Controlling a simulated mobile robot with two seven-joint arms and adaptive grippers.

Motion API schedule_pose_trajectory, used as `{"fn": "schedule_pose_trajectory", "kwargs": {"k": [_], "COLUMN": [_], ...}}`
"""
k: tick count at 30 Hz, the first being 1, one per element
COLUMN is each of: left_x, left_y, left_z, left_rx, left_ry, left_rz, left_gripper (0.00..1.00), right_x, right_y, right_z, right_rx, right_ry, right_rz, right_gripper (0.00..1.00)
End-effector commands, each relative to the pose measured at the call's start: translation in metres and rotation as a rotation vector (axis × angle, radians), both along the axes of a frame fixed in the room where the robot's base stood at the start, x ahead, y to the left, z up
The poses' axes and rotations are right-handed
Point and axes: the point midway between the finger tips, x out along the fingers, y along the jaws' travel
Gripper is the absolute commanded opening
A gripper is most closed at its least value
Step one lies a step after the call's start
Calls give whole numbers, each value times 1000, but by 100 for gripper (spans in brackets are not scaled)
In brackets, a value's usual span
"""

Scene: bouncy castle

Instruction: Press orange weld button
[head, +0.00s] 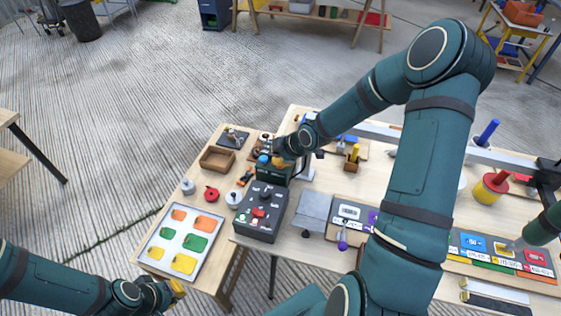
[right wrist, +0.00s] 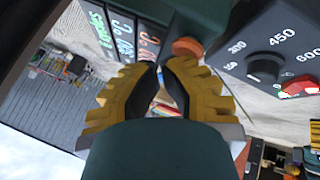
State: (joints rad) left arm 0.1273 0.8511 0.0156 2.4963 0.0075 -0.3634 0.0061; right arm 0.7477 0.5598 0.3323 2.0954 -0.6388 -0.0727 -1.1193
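The orange button (right wrist: 187,48) shows in the right wrist view, on the underside edge of a dark green housing, just beyond my right fingertips. My right gripper (right wrist: 160,68) has its yellow fingertips together with nothing between them; they look close to the button, but contact cannot be told. In the head view my right gripper (head: 283,161) is over the dark green box (head: 271,173), beside a blue part (head: 264,159), and hides much of the box's top. My left gripper (head: 176,288) is at the lower left, near the tray's front edge; its finger opening is unclear.
A dark control box (head: 262,213) with knobs stands in front of the green box. A tray (head: 152,250) of coloured pieces, a wooden box (head: 217,159) and a red round part (head: 211,193) lie to the left.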

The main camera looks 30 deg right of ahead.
Motion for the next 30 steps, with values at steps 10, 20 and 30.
{"fn": "schedule_pose_trajectory", "kwargs": {"k": [10, 20, 30], "left_x": [0, 0, 0], "left_y": [0, 0, 0], "left_z": [16, 21, 29], "left_rx": [0, 0, 0], "left_ry": [0, 0, 0], "left_rz": [0, 0, 0], "left_gripper": [0, 0, 0], "right_x": [0, 0, 0], "right_y": [0, 0, 0], "right_z": [18, 23, 33], "right_rx": [0, 0, 0], "right_ry": [0, 0, 0], "right_rz": [0, 0, 0], "right_gripper": [0, 0, 0]}}
